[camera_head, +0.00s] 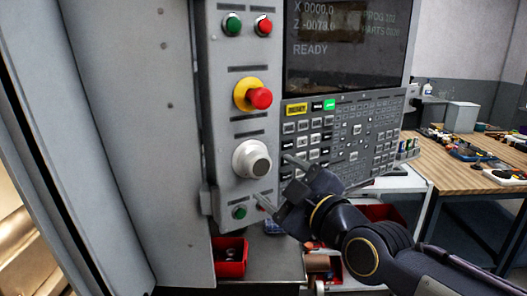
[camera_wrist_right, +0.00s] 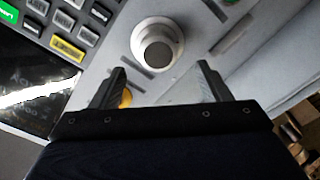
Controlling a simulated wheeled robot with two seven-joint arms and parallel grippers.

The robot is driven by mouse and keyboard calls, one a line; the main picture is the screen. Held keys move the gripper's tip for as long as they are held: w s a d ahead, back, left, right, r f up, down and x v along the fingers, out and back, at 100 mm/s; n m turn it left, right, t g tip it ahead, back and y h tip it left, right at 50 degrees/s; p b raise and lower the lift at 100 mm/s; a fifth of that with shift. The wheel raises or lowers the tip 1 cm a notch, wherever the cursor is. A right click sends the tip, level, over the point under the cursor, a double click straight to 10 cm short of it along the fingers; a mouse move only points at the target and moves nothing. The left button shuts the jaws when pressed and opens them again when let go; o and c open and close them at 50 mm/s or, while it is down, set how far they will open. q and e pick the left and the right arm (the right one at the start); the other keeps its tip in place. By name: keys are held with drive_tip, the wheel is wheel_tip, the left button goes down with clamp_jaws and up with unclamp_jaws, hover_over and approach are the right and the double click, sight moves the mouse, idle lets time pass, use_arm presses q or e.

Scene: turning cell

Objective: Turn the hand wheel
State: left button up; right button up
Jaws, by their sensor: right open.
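The hand wheel (camera_head: 252,159) is a round white dial with a grey centre knob on the machine's control panel, below the yellow-and-red emergency stop button (camera_head: 252,95). My right gripper (camera_head: 270,180) is open, its two fingers pointing at the panel just right of and below the wheel. In the right wrist view the wheel (camera_wrist_right: 157,45) lies ahead of the open fingers (camera_wrist_right: 160,82), roughly centred between them and seemingly apart from them. My left gripper is not in view.
A keypad (camera_head: 345,130) and a screen (camera_head: 345,45) reading READY sit right of the wheel. Green and red buttons (camera_head: 248,25) are above; a green button (camera_head: 240,212) is below. A red bin (camera_head: 230,258) is underneath. A cluttered wooden bench (camera_head: 470,180) stands at right.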

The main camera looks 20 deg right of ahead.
sight(261, 167)
drive_tip(key=p+x, duration=0.1)
drive_tip(key=x, duration=0.3)
drive_tip(key=p+x, duration=0.1)
drive_tip(key=x, duration=0.2)
drive_tip(key=shift+r+p, duration=0.3)
drive_tip(key=shift+p, duration=0.05)
drive_tip(key=shift+w+f, duration=0.1)
drive_tip(key=shift+w, duration=0.3)
drive_tip(key=shift+c, duration=0.4)
drive_tip(key=c, duration=0.6)
